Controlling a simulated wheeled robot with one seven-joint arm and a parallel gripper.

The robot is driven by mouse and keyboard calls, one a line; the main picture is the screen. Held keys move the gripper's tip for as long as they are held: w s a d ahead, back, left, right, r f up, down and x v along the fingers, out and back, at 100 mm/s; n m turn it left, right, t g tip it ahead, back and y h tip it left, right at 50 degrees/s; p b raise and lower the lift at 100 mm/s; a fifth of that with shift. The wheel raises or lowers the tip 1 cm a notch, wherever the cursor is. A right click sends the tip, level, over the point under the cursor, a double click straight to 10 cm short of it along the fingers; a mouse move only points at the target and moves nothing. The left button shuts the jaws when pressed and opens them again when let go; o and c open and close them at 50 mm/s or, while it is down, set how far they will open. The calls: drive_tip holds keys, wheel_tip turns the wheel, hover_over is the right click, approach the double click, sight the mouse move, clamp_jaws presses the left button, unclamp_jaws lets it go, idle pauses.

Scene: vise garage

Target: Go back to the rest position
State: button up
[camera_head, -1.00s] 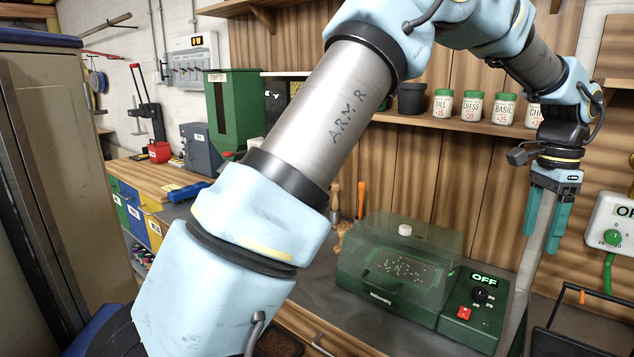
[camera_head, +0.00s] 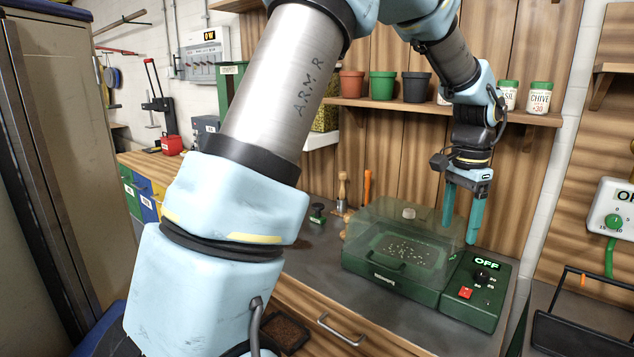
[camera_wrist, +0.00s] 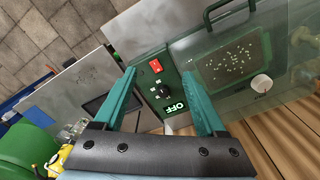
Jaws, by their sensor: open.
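My gripper (camera_head: 461,222) hangs from my arm with its two teal fingers pointing down and apart. It is open, with nothing between the fingers. In the head view it is in front of the wooden back wall, over the right part of the green propagator box (camera_head: 385,278). In the wrist view my gripper (camera_wrist: 163,80) frames the box's control panel (camera_wrist: 163,88), with a red switch, a black knob and an OFF display. The box's clear lid (camera_head: 410,232) is down over a tray of small pale specks.
A shelf (camera_head: 400,105) with pots and labelled jars runs behind my arm. A white control box (camera_head: 612,208) hangs at the right. A tall cabinet (camera_head: 70,170) stands at the left.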

drive_tip(key=w+a+f+n+b, duration=0.1)
drive_tip(key=a+f+n+b, duration=0.15)
drive_tip(key=a, duration=0.65)
drive_tip(key=w+a+f+n+b, duration=0.1)
drive_tip(key=a+f+n, duration=0.2)
drive_tip(key=a, duration=0.5)
drive_tip(key=s+a+f+n+b, duration=0.1)
drive_tip(key=s+a+f+n, duration=0.2)
drive_tip(key=a, duration=0.6)
drive_tip(key=s+a+f+n+t+b, duration=0.1)
drive_tip(key=s+a+f+n+b, duration=0.1)
drive_tip(key=a, duration=0.7)
drive_tip(key=s+f+n, duration=0.1)
drive_tip(key=s+n, duration=0.1)
drive_tip(key=n, duration=0.1)
drive_tip(key=shift+s+a+f+t, duration=0.15)
drive_tip(key=shift+s+f+t, duration=0.05)
drive_tip(key=shift+f+t, duration=0.1)
